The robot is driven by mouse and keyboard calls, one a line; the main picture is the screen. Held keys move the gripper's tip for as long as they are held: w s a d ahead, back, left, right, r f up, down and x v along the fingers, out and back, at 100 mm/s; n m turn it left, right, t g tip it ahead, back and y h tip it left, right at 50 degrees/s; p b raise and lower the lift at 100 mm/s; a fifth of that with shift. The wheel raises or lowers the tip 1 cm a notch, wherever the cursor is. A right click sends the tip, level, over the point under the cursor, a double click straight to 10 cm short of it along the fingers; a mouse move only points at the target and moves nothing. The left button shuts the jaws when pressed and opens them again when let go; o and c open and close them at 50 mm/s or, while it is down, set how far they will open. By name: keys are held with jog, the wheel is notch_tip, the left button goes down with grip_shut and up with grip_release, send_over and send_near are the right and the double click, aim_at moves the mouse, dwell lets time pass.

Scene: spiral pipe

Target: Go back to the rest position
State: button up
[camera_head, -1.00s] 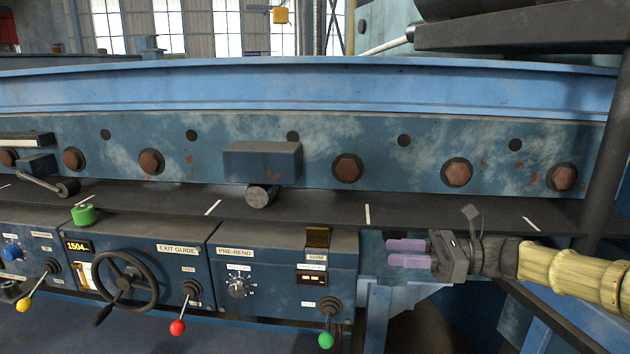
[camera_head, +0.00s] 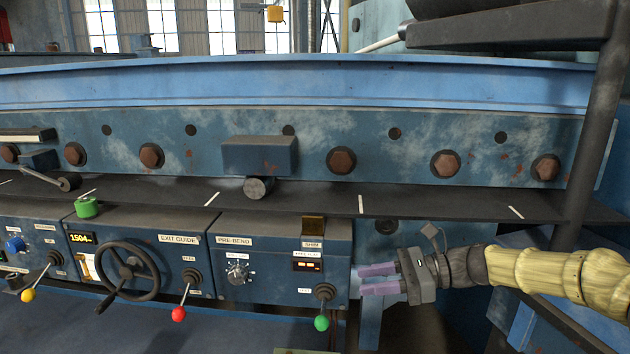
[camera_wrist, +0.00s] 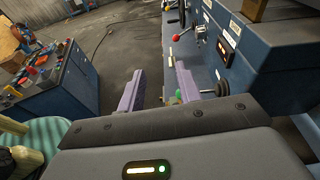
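My gripper (camera_head: 379,279) has two purple fingers and is at the right of the control panels in the head view, pointing left. The fingers are spread apart with a gap between them and nothing held. In the wrist view my gripper (camera_wrist: 158,90) also shows its two fingers apart. The PRE-BEND panel (camera_head: 278,265) is just left of the fingertips, with a green-knobbed lever (camera_head: 321,322) below and left of them. I cannot tell whether the fingertips touch the panel's side.
A dark ledge (camera_head: 420,203) runs above the gripper, under a blue beam with bolts. A handwheel (camera_head: 126,274), a red-knobbed lever (camera_head: 179,313) and a yellow-knobbed lever (camera_head: 28,294) stand on panels to the left. Another control console (camera_wrist: 45,85) and open floor (camera_wrist: 115,50) show in the wrist view.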

jog(key=s+a+f+n+g+h+b, duration=0.1)
jog(key=s+a+f+n+h, duration=0.2)
jog(key=f, duration=0.6)
jog(key=s+a+f+n+g+h+b, duration=0.1)
jog(key=s+f+n+h, duration=0.3)
jog(key=f, duration=0.4)
jog(key=s+d+f+n+t+h+b, duration=0.2)
jog(key=s+d+f+n+h, duration=0.3)
jog(key=s+d+n+h, duration=0.3)
jog(key=s+n+t, duration=0.1)
jog(key=n, duration=0.2)
jog(key=shift+s+f+t+h, duration=0.2)
jog(key=shift+s+t+h, duration=0.1)
jog(key=shift+s, duration=0.1)
